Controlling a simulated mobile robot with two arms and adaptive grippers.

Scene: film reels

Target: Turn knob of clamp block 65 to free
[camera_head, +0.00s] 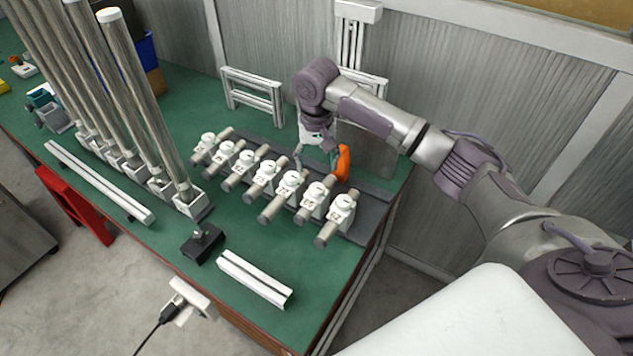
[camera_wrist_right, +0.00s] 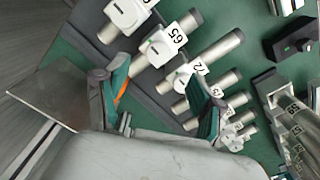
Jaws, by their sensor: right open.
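Clamp block 65 (camera_head: 312,198) is a white block with a round knob on top and a grey cylinder through it, second from the right end of a row in the head view. My right gripper (camera_head: 318,160) is open, above and behind the row. In the wrist view its teal-padded fingers (camera_wrist_right: 165,88) are apart with nothing between them, near blocks 65 and 72 (camera_wrist_right: 186,78). My left gripper is not in view.
Similar blocks stand close on both sides, including the end block (camera_head: 341,208). An orange object (camera_head: 343,162) is beside my right gripper. Upright metal tubes (camera_head: 150,105) stand to the left. A white rail (camera_head: 254,279) and black block (camera_head: 203,243) lie in front on the green table (camera_head: 170,285).

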